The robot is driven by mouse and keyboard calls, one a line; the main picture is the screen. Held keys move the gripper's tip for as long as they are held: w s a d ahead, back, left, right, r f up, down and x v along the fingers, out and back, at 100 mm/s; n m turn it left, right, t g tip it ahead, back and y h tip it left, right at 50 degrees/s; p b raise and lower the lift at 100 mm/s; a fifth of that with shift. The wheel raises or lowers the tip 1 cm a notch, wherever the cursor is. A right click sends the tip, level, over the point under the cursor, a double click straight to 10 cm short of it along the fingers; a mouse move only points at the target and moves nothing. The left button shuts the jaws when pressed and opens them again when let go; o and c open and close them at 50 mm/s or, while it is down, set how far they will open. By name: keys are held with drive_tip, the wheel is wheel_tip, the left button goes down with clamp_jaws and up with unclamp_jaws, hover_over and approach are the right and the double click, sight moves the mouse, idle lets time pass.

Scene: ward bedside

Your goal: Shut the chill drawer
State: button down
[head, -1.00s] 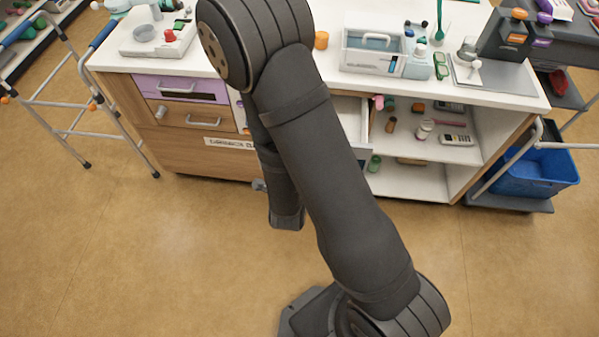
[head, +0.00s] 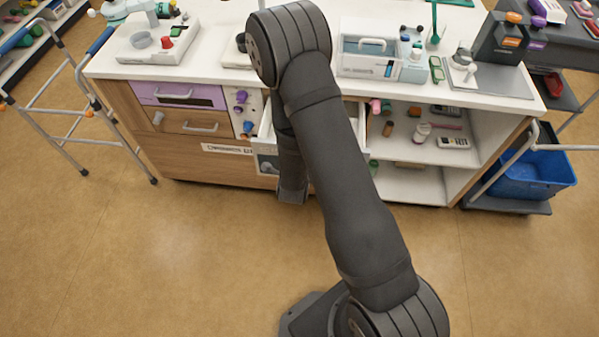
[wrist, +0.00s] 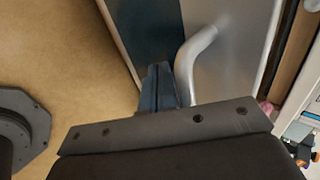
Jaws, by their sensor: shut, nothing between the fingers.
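The open drawer (head: 264,146) juts from the front of the wooden cabinet, with a pale inside and a grey front; I take it for the chill drawer. My arm covers its middle and much of its right side in the head view. In the wrist view its front (wrist: 226,75) shows silver and dark blue, with a curved silver handle (wrist: 197,48). My gripper (wrist: 167,68) is shut and empty. Its fingertips are at the drawer front, just left of the handle; whether they touch it I cannot tell.
A purple drawer (head: 178,95) and a wooden drawer (head: 190,125) left of it are shut. Open shelves (head: 405,182) with small items stand on the right. A walker frame (head: 75,110) is at the left, a blue bin (head: 530,177) at the right. The floor in front is clear.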

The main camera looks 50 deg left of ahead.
drive_tip(key=w+a, duration=1.2)
idle(0.3)
drive_tip(key=shift+s+d, duration=0.15)
